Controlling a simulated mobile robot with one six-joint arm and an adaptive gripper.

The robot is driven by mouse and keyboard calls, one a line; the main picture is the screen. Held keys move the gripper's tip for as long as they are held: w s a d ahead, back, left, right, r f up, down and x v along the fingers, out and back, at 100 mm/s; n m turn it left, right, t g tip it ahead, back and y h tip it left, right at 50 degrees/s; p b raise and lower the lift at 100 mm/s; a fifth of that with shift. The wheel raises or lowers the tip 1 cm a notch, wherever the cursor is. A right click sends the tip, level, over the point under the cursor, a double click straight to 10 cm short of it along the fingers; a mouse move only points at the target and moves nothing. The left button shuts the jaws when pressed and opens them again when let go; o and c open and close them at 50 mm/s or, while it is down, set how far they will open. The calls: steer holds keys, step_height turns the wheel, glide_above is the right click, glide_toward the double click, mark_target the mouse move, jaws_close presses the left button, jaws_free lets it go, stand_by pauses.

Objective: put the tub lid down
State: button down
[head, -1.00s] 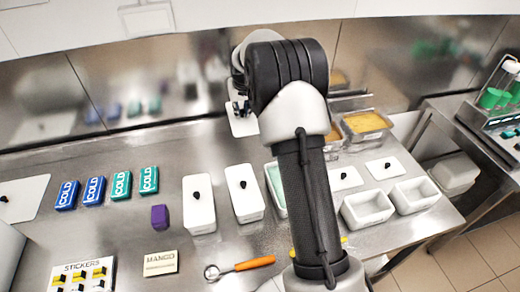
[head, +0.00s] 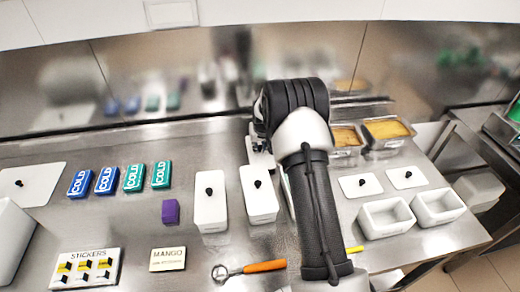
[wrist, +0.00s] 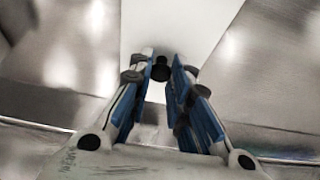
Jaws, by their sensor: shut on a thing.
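My gripper (wrist: 160,72) is shut on the black knob (wrist: 161,70) of a white tub lid (wrist: 185,25) in the wrist view. An open tub with pale green contents (head: 287,187) is mostly hidden by my arm. Two white tubs with lids on, a left one (head: 210,212) and a right one (head: 260,205), stand left of my arm.
Two loose lids (head: 349,189) (head: 418,181) lie behind two empty white tubs (head: 365,222) (head: 424,212). Pans of yellow contents (head: 389,130) stand at the back. COLD packs (head: 107,180), a purple block (head: 170,212) and an orange-handled scoop (head: 264,266) are left of my arm.

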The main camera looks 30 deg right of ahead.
steer(key=shift+w+f, duration=0.1)
steer(key=shift+f, duration=0.65)
steer(key=shift+f, duration=0.1)
steer(key=c, duration=1.5)
jaws_free()
